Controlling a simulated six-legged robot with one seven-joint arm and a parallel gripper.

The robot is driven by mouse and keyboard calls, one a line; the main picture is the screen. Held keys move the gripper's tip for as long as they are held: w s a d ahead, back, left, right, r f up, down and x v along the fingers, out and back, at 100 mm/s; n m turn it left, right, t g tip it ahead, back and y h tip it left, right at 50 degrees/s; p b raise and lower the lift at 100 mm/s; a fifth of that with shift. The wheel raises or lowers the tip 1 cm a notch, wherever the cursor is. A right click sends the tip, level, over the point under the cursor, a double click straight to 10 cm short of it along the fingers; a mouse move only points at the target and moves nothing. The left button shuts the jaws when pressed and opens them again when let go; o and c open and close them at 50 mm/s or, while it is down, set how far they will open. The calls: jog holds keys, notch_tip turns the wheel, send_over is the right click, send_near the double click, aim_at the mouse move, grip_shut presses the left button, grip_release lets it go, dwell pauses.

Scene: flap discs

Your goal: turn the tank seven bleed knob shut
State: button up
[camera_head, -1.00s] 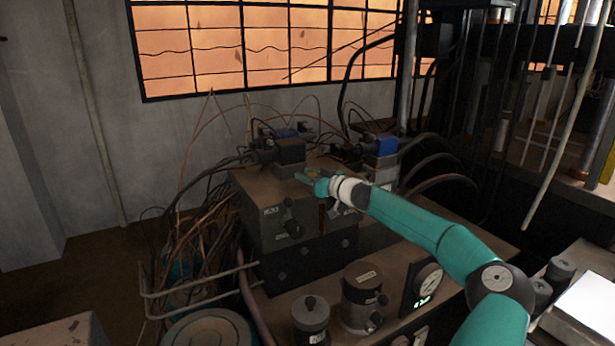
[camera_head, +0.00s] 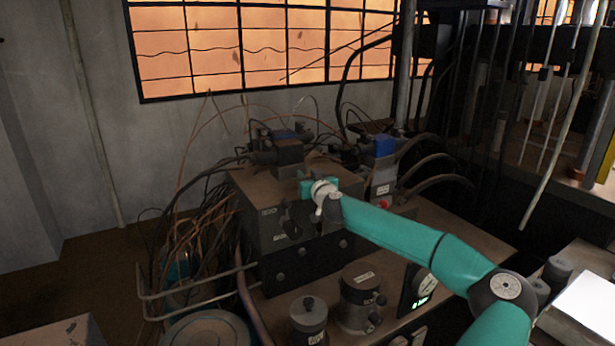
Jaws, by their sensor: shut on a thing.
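A dark metal valve block (camera_head: 255,185) stands on the bench, with labels too small to read. A black knob (camera_head: 291,222) shows on its front face. My teal and white gripper (camera_head: 320,188) is at the block's upper front, right of that knob. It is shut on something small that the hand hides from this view. I take this to be a bleed knob, but I cannot read its tank number or see how far it is turned.
Cables (camera_head: 200,235) crowd the left of the block. Solenoid valves with blue parts (camera_head: 384,146) rise behind. A bent metal rail (camera_head: 200,284) sticks out at left.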

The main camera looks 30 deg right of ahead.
jog(key=shift+d, duration=0.1)
dwell(0.3)
jog(key=o, duration=1)
jog(key=shift+s, duration=0.15)
jog(key=v, duration=1.3)
jog(key=shift+s+a, duration=0.25)
jog(key=shift+a, duration=0.05)
